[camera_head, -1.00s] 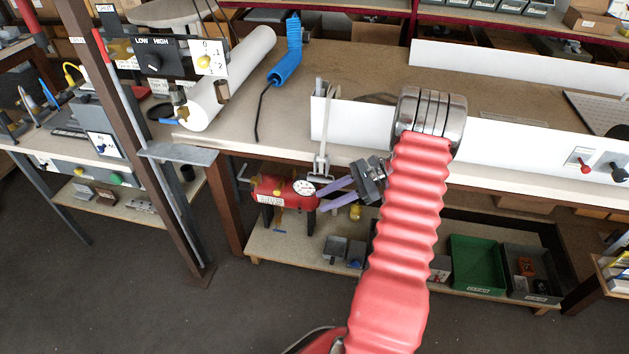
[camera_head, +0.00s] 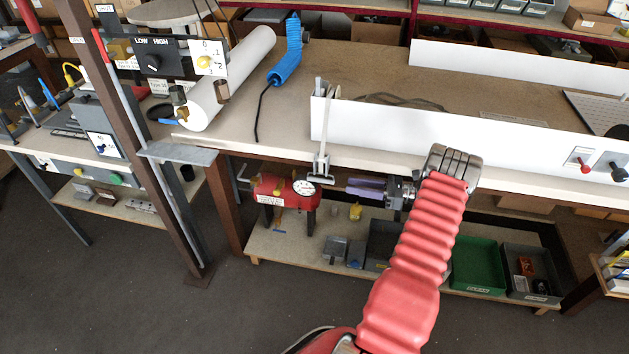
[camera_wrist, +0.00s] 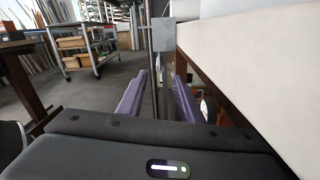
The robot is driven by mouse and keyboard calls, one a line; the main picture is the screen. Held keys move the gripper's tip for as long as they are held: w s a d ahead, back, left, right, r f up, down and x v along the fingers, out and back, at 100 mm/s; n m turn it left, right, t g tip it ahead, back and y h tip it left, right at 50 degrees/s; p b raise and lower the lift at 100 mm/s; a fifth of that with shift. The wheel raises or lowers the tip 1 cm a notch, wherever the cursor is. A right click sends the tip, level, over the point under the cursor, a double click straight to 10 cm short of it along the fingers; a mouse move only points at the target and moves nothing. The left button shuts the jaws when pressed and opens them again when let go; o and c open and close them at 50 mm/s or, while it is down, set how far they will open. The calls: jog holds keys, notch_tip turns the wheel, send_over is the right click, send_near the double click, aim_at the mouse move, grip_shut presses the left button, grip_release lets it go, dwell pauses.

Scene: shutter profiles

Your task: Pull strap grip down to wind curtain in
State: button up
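A narrow grey strap (camera_head: 322,140) hangs down over the front edge of the bench. Its pale grip piece (camera_head: 320,179) is at the lower end, below the bench top. My gripper (camera_head: 349,188) is level with this piece, just to its right, with its purple fingers pointing left at it. In the wrist view the two purple fingers (camera_wrist: 161,72) are apart, and the upright strap (camera_wrist: 155,45) shows between and beyond them. A gap seems to remain between fingertips and grip. I cannot clearly make out a curtain.
The bench's front edge (camera_head: 400,168) and white panel (camera_head: 400,128) are just above my gripper. A red tank (camera_head: 285,190) with a gauge stands behind the strap on the lower shelf. A green bin (camera_head: 478,266) is lower right. The floor in front is clear.

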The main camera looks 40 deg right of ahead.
aim_at(315, 180)
jog(key=shift+w+a, duration=0.1)
jog(key=x, duration=1.3)
jog(key=shift+w+a, duration=0.15)
jog(key=shift+w, duration=0.1)
jog(key=shift+c, duration=0.6)
grip_shut()
jog(key=shift+a, duration=0.15)
